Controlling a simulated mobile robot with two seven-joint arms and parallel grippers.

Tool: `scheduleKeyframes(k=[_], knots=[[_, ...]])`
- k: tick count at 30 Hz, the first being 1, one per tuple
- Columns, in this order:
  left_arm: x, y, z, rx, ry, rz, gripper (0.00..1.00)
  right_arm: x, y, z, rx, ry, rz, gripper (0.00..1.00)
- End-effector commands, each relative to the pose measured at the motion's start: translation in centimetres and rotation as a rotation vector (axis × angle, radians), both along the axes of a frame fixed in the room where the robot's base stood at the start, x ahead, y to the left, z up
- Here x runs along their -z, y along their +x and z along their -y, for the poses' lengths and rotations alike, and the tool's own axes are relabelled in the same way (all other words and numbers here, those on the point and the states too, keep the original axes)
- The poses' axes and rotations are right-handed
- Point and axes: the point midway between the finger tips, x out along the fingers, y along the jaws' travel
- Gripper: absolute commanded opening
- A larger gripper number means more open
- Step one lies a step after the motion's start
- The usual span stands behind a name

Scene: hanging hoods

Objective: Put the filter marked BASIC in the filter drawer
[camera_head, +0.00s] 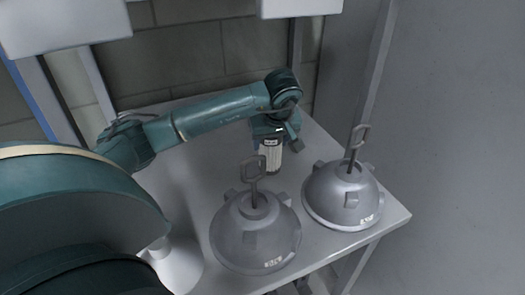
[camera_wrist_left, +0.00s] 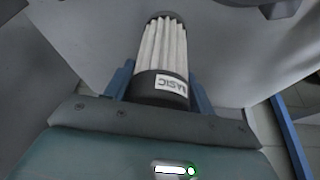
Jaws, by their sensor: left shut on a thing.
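The filter marked BASIC (camera_wrist_left: 165,50) has a white pleated body and dark end caps. Its white label reads BASIC in the left wrist view. My left gripper (camera_head: 271,138) is shut on the dark cap at the labelled end. In the head view the filter (camera_head: 270,159) hangs upright below the gripper, over the back part of the grey table, behind the two domed hoods. I cannot tell whether its lower end touches the table. I cannot make out a filter drawer in either view. My right gripper is not in view.
Two grey domed hoods with upright hooks, one nearer (camera_head: 256,235) and one to the right (camera_head: 335,190), stand on the grey table (camera_head: 185,190). A pale cone-shaped thing (camera_head: 180,268) is partly hidden at bottom left. White boxes (camera_head: 65,22) hang above. A grey wall (camera_head: 460,120) stands right.

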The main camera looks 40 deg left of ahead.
Motion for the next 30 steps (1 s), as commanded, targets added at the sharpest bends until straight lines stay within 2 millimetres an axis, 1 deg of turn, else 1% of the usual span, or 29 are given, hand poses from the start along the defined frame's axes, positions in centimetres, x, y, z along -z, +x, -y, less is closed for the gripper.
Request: scheduleKeyframes(k=[1, 7, 13, 15, 21, 24, 25, 30], knots=[[0.6, 0.0, 0.0, 0.0, -0.002, -0.001, 0.26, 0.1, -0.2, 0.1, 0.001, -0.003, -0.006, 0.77], [2.1, 0.0, 0.0, 0.0, -0.002, 0.001, 0.26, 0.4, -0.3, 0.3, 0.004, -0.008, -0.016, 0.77], [4.9, 0.0, 0.0, -0.001, -0.001, 0.0, 0.26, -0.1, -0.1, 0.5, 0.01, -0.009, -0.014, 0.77], [5.2, 0.0, 0.0, 0.0, -0.001, 0.002, 0.26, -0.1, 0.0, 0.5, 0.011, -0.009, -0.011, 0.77], [5.2, 0.1, 0.0, 0.0, 0.0, 0.004, 0.26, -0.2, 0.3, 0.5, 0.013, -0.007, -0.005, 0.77], [5.6, 0.1, 0.0, 0.0, 0.0, 0.003, 0.26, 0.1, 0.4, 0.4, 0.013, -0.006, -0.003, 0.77], [5.5, 0.0, 0.0, 0.0, 0.0, 0.001, 0.56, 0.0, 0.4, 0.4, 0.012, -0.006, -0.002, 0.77], [5.5, 0.0, 0.0, 0.0, -0.001, 0.001, 0.7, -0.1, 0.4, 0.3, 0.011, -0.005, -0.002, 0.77]])
